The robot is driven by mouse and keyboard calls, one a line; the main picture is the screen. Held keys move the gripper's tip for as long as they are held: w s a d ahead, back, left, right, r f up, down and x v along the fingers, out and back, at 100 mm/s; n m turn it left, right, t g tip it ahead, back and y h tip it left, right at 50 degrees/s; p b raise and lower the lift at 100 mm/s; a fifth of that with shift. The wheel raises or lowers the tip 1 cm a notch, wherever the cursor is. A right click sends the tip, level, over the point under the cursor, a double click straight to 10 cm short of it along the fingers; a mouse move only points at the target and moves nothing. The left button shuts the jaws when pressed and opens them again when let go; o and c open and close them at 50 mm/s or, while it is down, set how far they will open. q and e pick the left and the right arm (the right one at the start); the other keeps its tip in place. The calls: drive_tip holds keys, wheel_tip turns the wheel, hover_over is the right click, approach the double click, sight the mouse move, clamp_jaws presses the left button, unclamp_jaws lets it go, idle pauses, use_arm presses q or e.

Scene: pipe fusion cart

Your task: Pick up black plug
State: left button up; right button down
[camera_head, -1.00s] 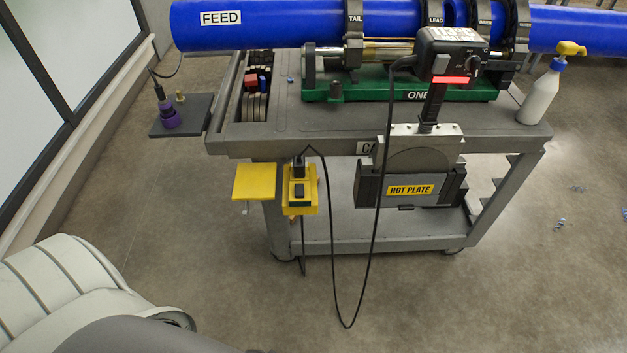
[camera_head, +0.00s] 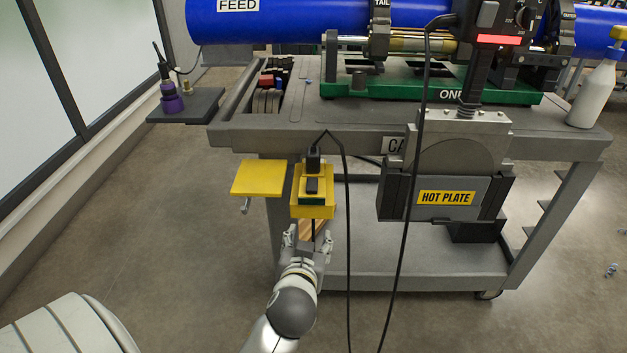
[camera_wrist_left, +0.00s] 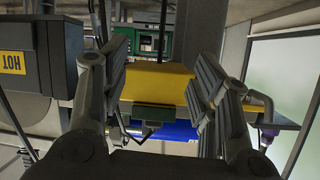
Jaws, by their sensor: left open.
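The black plug (camera_head: 313,158) stands upright at the back of a yellow socket box (camera_head: 325,207) on the cart's front side. A black cord runs up from it. A smaller dark block (camera_head: 312,186) sits on the box in front of the plug. My left gripper (camera_head: 309,236) is open and empty, just below and in front of the box, fingers pointing toward it. In the left wrist view, the yellow box (camera_wrist_left: 158,82) shows between the two spread fingers, apart from them. I cannot clearly make out the plug there. My right gripper is not in view.
A yellow plate (camera_head: 258,178) juts out left of the box. The hot plate (camera_head: 446,197) hangs to the right. A black cable (camera_head: 347,240) hangs close beside my left gripper. The cart's lower shelf (camera_head: 400,268) is behind.

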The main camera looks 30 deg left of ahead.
sight(313, 162)
use_arm(q)
drive_tip(key=w+r+t+y, duration=0.1)
drive_tip(key=r, duration=0.2)
drive_tip(key=w+a+r+n+t+y, duration=0.1)
drive_tip(key=r, duration=0.3)
drive_tip(key=w+r+n+t+y, duration=0.1)
drive_tip(key=w+r, duration=0.1)
drive_tip(key=r, duration=0.1)
drive_tip(key=shift+a+r, duration=0.25)
drive_tip(key=shift+a, duration=0.1)
drive_tip(key=x, duration=0.5)
drive_tip(key=shift+w, duration=0.1)
drive_tip(key=x, duration=0.5)
drive_tip(key=shift+r, duration=0.3)
drive_tip(key=shift+w+a, duration=0.2)
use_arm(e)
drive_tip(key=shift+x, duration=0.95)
use_arm(q)
drive_tip(key=shift+c, duration=0.2)
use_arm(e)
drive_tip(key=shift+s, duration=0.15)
use_arm(q)
drive_tip(key=c, duration=1.1)
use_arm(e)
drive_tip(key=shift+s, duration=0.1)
use_arm(q)
drive_tip(key=shift+r, duration=0.2)
